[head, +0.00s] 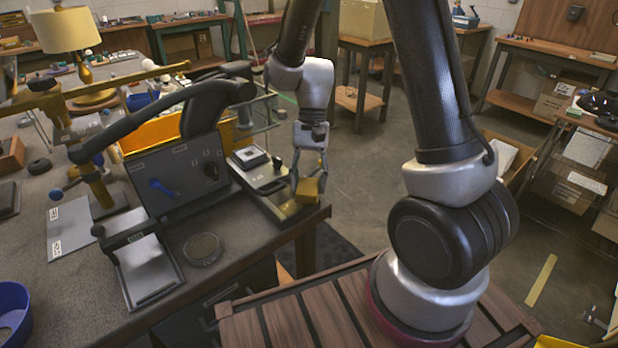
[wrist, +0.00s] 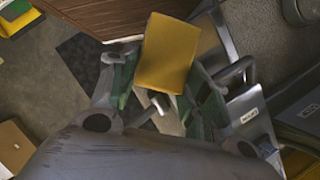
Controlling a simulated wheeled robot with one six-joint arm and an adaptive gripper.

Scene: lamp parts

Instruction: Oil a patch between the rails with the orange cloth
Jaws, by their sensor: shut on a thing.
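The orange cloth, a yellow-orange folded pad (head: 309,189), is held in my gripper (head: 308,176) near the right corner of the workbench. In the wrist view the cloth (wrist: 168,53) sits between the fingers of my gripper (wrist: 160,80), which is shut on it. A narrow metal fixture with dark edges (head: 262,182) lies on the bench just left of the cloth; its far end carries a square frame. In the wrist view a pale metal strip (wrist: 217,42) runs beside the cloth. Whether the cloth touches the fixture, and any oiled patch, I cannot tell.
A grey panel box (head: 178,175) with a blue handle stands left of the fixture. A silver tray (head: 147,268) and a round dish (head: 203,249) lie in front of it. A yellow bin (head: 165,134) is behind. Open floor lies to the right of the bench.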

